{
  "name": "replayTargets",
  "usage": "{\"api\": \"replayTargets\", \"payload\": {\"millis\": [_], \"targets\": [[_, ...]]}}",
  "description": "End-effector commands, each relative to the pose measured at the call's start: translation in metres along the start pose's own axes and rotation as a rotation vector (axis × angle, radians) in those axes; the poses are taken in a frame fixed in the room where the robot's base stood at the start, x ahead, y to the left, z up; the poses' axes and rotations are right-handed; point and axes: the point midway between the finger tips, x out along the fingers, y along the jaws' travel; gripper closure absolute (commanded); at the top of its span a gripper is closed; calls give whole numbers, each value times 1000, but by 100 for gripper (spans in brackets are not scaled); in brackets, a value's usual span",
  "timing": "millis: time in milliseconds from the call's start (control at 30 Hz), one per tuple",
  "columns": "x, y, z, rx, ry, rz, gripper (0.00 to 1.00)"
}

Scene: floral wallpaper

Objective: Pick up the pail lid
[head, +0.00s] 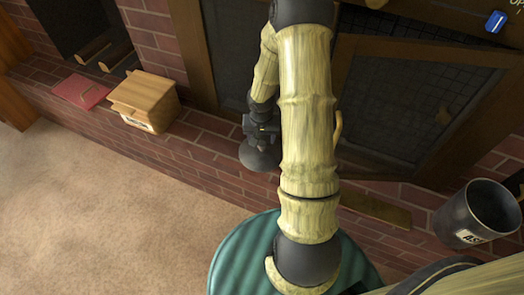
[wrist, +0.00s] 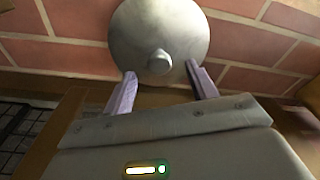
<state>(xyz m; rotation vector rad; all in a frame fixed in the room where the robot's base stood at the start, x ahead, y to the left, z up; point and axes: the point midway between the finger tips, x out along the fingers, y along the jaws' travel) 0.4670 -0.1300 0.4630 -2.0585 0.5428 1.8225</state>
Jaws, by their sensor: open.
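The pail lid (head: 257,158) is a round grey metal disc with a small knob, below my gripper (head: 262,130) at the brick hearth in the head view. In the wrist view the lid (wrist: 160,25) fills the top middle, its knob (wrist: 158,63) facing me. My gripper's two fingers (wrist: 160,72) are open, one on each side of the knob with gaps between. The dark pail (head: 470,218), with a partly visible label, stands at the right in the head view. My arm hides part of the hearth.
A wooden box (head: 147,98) and a red flat item (head: 81,91) lie on the brick hearth (head: 200,150) at left. A mesh screen (head: 400,95) in a wooden frame stands behind my arm. A flat brass-coloured piece (head: 375,208) lies near the pail. Carpet (head: 90,210) is clear at left.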

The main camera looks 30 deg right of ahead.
Motion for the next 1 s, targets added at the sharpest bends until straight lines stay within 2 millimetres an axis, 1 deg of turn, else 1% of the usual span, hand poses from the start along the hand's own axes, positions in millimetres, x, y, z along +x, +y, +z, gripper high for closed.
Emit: {"api": "replayTargets", "payload": {"millis": [200, 300, 367, 967, 1000], "targets": [[32, 2, -2, 1, -2, -1, 43], [45, 2, -3, 0, -2, 0, 43], [49, 2, -3, 0, -2, 0, 43], [50, 2, -4, 0, 0, 0, 43], [50, 2, -4, 0, 0, 0, 50]]}}
